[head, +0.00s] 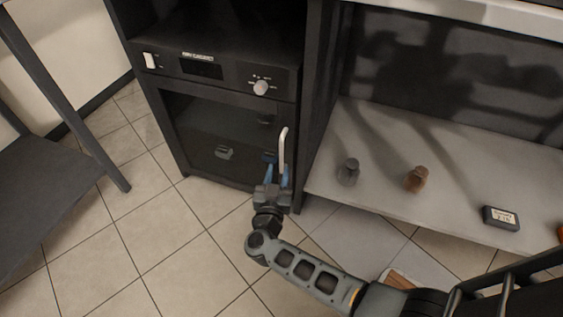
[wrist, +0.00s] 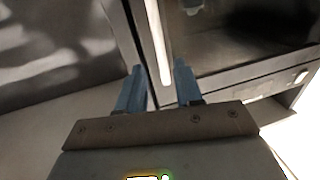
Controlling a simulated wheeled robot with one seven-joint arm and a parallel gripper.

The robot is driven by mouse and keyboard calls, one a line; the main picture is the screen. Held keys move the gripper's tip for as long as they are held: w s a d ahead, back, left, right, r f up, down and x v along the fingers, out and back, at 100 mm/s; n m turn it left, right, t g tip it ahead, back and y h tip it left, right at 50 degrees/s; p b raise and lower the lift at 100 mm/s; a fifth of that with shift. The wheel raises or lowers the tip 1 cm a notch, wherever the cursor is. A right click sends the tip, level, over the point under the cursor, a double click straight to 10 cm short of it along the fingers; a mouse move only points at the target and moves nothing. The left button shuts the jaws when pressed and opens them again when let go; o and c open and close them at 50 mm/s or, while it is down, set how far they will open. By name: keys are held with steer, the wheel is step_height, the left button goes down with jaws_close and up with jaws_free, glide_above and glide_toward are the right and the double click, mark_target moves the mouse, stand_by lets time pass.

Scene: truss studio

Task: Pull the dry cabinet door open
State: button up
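The dry cabinet (head: 226,75) is a dark box with a control panel above its glass door (head: 200,165). The door looks shut against the frame. Its pale upright bar handle (head: 283,150) is on the right side of the door. My gripper (head: 277,165) has blue fingers and is at the handle's lower end. In the wrist view the fingers of my gripper (wrist: 157,78) are spread apart, and the handle (wrist: 158,40) shows in the gap between them. I cannot tell how deep the handle sits between the fingers, and no contact is clear.
A low grey shelf (head: 450,170) on the right holds a grey jar (head: 348,172), a brown bottle (head: 416,179) and a small display device (head: 501,217). A dark table (head: 40,195) stands at the left. The tiled floor (head: 165,240) before the cabinet is clear.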

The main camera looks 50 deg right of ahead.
mark_target(281, 155)
steer(key=b+x, duration=0.1)
steer(key=x, duration=0.2)
steer(key=b+x, duration=0.1)
steer(key=x, duration=0.2)
steer(key=shift+w+d+f, duration=0.15)
steer(key=shift+f, duration=0.1)
steer(key=shift+b+x, duration=0.45)
steer(key=shift+x, duration=0.3)
steer(key=shift+r, duration=0.1)
steer(key=shift+c, duration=0.2)
jaws_close()
